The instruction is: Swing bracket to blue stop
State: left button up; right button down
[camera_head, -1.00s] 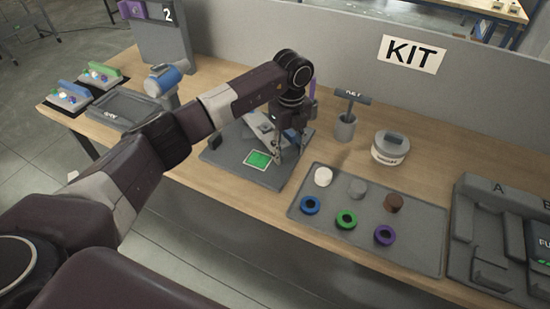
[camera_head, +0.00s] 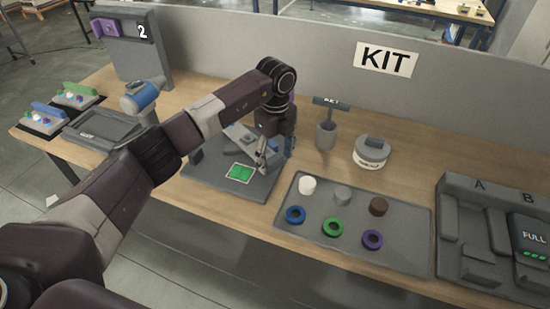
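A grey base plate (camera_head: 205,172) with a green square (camera_head: 240,172) lies on the bench. A light-grey bar, which looks like the bracket (camera_head: 238,132), slants over the plate toward my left gripper. My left gripper (camera_head: 263,156) points down at the bar's right end, over the plate's right half. It overlaps the bar in view; I cannot tell whether its fingers are closed on it. A small blue part, possibly the blue stop (camera_head: 290,146), shows just right of the gripper, partly hidden. A purple part shows behind the wrist. My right gripper is out of view.
Right of the plate stand a grey cup with a KEY sign (camera_head: 326,135) and a round lidded pot (camera_head: 371,153). A tray (camera_head: 400,245) of rings and discs lies in front. A blue-banded cylinder (camera_head: 140,97) and a dark tray (camera_head: 100,130) are left. A partition rises behind.

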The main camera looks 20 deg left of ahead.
pick_arm(q)
jog(key=shift+r, duration=0.25)
notch_tip(320, 180, up, 12)
jog(key=shift+f, duration=0.25)
jog(key=shift+f, duration=0.1)
dwell(0.7)
